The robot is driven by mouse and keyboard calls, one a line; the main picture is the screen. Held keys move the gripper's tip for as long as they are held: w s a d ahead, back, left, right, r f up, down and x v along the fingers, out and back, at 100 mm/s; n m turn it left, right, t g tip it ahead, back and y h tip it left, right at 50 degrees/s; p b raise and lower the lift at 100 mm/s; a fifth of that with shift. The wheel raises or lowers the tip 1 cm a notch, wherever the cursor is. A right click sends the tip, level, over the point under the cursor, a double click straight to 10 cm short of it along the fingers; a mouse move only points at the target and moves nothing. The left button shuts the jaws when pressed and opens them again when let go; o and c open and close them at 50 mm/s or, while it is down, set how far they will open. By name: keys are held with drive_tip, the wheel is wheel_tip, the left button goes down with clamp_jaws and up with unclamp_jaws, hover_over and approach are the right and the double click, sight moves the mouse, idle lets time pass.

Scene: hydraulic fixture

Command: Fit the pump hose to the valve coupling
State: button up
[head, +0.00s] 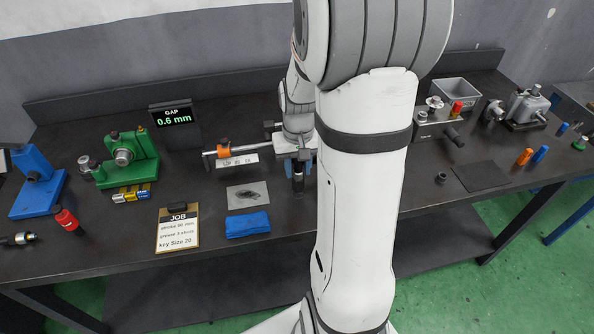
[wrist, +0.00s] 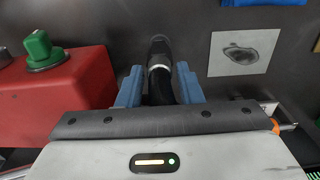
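A black hose end (wrist: 160,52) with a pale metal ring lies between the two blue fingers of my gripper (wrist: 161,85) in the wrist view. The fingers are close on both sides; whether they touch it is unclear. In the head view my gripper (head: 300,168) points down over the middle of the bench, with the dark hose end (head: 298,185) below it. A grey block (head: 425,130) with a red knob (head: 457,108) and round fittings stands right of my arm. I cannot tell whether it carries the valve coupling. My arm hides part of the bench.
A red box (wrist: 70,95) with a green knob (wrist: 38,45) stands close beside my gripper. A stained plate (head: 248,196) and blue cloth (head: 247,224) lie nearby. A green fixture (head: 128,160) and job board (head: 178,232) are left. A dark mat (head: 480,176) lies right.

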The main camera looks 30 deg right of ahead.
drive_tip(key=shift+c, duration=0.4)
clamp_jaws()
drive_tip(key=shift+r, duration=0.15)
drive_tip(key=shift+r+p, duration=1.85)
drive_tip(key=shift+r, duration=0.55)
drive_tip(key=shift+c, duration=1.1)
unclamp_jaws()
clamp_jaws()
